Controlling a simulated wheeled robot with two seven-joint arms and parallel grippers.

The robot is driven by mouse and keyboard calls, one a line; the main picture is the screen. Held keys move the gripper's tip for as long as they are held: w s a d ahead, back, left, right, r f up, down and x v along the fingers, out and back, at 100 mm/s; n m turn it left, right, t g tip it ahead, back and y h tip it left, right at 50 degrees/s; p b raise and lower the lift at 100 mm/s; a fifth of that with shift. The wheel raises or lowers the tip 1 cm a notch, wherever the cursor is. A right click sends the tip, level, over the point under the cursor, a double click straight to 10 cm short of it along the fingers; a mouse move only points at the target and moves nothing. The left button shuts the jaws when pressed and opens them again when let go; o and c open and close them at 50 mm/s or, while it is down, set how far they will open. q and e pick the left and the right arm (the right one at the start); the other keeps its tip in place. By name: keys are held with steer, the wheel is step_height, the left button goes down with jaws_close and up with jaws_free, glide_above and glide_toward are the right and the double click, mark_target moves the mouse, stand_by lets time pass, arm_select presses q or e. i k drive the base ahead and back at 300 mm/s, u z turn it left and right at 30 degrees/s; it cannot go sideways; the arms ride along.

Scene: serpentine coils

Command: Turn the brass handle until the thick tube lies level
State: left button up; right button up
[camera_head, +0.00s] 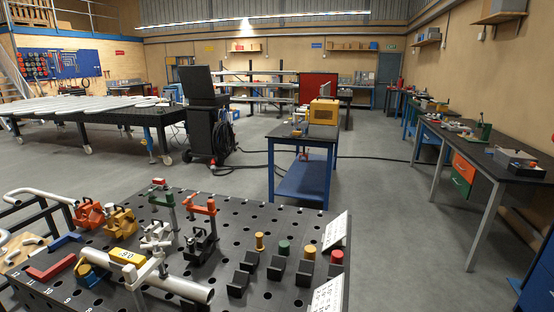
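The thick tube (185,287) is a silver pipe at the front left of the perforated table. A yellow block with dark marks (128,257) sits by its left end, and a pale clamp (150,272) stands over it. I cannot tell if the tube is level. Several dark blocks to its right carry coloured knobs. Two are yellowish: a brass-coloured one (259,242) at the left and a more golden one (310,253) further right. I cannot tell which is the brass handle. Neither gripper is in view.
A bent white tube (40,194) lies at left.

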mark_target(81, 271)
steer(key=u, duration=1.4)
